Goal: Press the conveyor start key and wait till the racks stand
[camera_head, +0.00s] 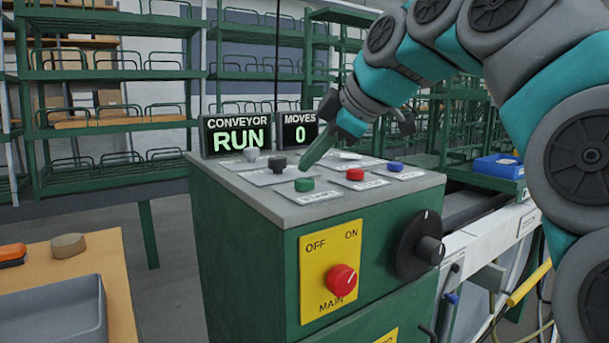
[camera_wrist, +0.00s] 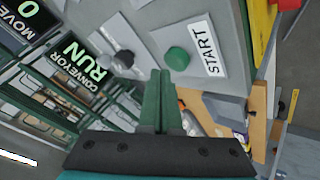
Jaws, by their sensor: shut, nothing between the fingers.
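The green start key (camera_head: 304,184) sits on the grey top of the green control cabinet, with a START label in front of it. In the wrist view the key (camera_wrist: 177,58) is just beyond and right of my fingertips. My gripper (camera_head: 306,166) is shut and empty, its fingers pointing down just above the panel behind the key, apart from it as far as I can tell. In the wrist view its green fingers (camera_wrist: 161,75) lie together. The conveyor display (camera_head: 237,134) reads RUN in green. The moves display (camera_head: 299,131) reads 0. Green racks (camera_head: 110,75) stand behind the cabinet.
A red key (camera_head: 355,174), a blue key (camera_head: 395,166) and a dark knob (camera_head: 277,164) share the panel. The cabinet front has a red main switch (camera_head: 342,281) and a black rotary knob (camera_head: 428,250). A wooden table (camera_head: 110,265) with a grey tray stands left.

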